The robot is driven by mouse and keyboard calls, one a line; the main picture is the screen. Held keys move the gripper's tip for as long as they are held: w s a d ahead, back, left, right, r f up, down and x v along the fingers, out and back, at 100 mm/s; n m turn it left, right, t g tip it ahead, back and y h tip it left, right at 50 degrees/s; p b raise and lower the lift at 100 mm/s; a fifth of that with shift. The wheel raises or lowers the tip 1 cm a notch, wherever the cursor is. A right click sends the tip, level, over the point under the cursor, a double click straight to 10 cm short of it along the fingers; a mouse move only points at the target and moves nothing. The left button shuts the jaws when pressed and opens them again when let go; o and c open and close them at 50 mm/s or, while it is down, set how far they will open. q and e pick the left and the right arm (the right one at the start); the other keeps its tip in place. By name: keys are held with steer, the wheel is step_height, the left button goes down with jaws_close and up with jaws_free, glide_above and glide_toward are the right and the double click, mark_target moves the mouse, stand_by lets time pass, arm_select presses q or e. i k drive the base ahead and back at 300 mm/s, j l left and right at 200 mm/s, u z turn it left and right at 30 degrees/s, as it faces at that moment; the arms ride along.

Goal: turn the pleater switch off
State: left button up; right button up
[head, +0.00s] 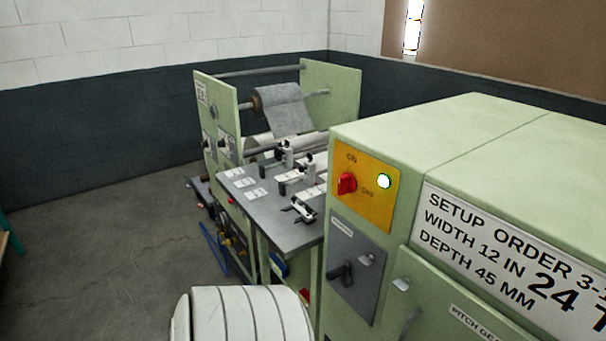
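The pleater switch is a red rotary knob (347,183) on a yellow plate (366,212) on the front of the pale green machine cabinet (408,163). The word ON is printed above the knob and OFF to its lower right. The knob is too small to read its setting for certain. Neither of my grippers shows in the head view, and nothing touches the knob.
Below the yellow plate is a grey panel (357,262) with a dark handle (342,275). A grey worktable (262,222) with clamps and labels stands left of the cabinet, with a roll stand (218,112) behind. A setup-order sign (510,255) is at right. Floor at left is mostly clear.

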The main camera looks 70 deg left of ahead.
mark_target(347, 183)
steer(key=u, duration=1.9)
steer(key=j+z, duration=0.15)
steer(key=j, duration=0.4)
steer(key=k, duration=0.05)
